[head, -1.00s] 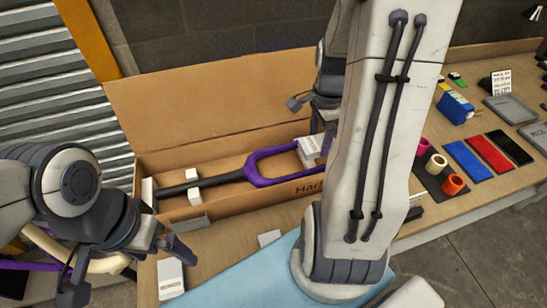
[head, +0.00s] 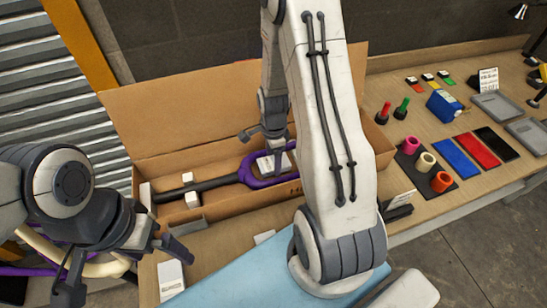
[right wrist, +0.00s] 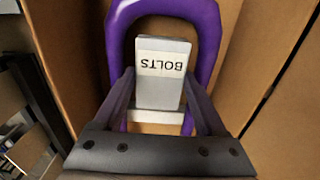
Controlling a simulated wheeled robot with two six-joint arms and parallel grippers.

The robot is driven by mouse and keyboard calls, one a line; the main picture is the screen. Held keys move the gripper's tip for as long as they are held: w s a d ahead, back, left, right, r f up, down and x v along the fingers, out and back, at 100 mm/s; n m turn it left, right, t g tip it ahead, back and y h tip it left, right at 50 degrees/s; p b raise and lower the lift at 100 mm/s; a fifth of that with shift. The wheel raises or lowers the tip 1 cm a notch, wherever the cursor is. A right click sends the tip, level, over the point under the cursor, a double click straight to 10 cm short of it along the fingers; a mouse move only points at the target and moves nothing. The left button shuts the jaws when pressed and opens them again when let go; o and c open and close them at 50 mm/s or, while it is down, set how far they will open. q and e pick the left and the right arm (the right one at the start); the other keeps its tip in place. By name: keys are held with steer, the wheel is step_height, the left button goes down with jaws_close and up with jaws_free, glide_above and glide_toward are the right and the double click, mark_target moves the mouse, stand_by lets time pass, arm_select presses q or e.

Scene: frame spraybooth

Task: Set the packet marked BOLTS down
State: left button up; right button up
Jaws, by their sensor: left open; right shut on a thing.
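The packet marked BOLTS (right wrist: 160,72) is white with black lettering and sits between the fingers of my right gripper (right wrist: 165,105), which is shut on it. In the head view, the packet (head: 272,164) is over the open carton, between the legs of the purple fork (head: 247,170). I cannot tell whether it touches the carton floor. My right gripper (head: 268,140) is partly hidden by its own arm in the head view. My left gripper (head: 122,272) is open and empty at the lower left, beside another white packet (head: 170,278).
The cardboard carton (head: 215,97) has its lid raised at the back. White blocks (head: 192,199) sit around the fork. Tape rolls (head: 426,162), coloured slabs (head: 476,150) and grey trays (head: 496,105) stand on the bench to the right. A blue mat (head: 235,277) lies in front.

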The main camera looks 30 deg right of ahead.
steer(key=shift+f, duration=0.1)
steer(key=shift+f+b, duration=0.45)
steer(key=shift+f, duration=0.05)
steer(key=o, duration=1.1)
steer(key=shift+r+p, duration=0.45)
steer(key=shift+r, duration=0.1)
step_height(320, 180, up, 12)
steer(key=b, duration=0.1)
